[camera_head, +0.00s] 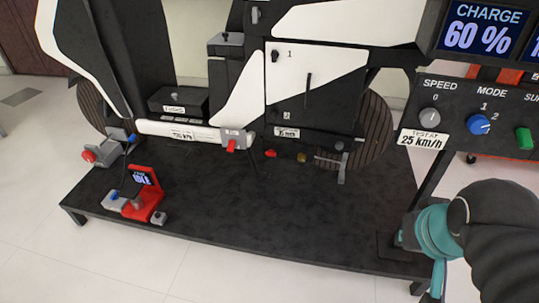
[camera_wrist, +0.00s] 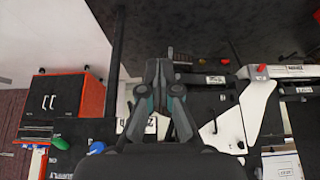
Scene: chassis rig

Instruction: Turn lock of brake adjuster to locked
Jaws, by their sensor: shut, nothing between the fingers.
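The brake adjuster and its lock cannot be told for certain; the small labels are too blurred to read. Low on the white and black scooter (camera_head: 318,75), beside the rear wheel (camera_head: 376,130), are a small red part (camera_head: 270,153) and a brass-coloured knob (camera_head: 302,157). A grey block with a red lever (camera_head: 231,146) sits on the scooter's lower edge; a red-topped block also shows in the wrist view (camera_wrist: 261,70). My gripper (camera_wrist: 159,68) is shut and empty in the wrist view, pointing towards the scooter's side and the dark platform. The head view shows my arm at lower right.
The dark platform (camera_head: 250,205) is mostly clear in front of the scooter. A red stand with a small display (camera_head: 143,195) and a red-knobbed clamp (camera_head: 90,156) stand at left. A control panel (camera_head: 480,118) with knobs is at right. A red box (camera_wrist: 90,92) shows in the wrist view.

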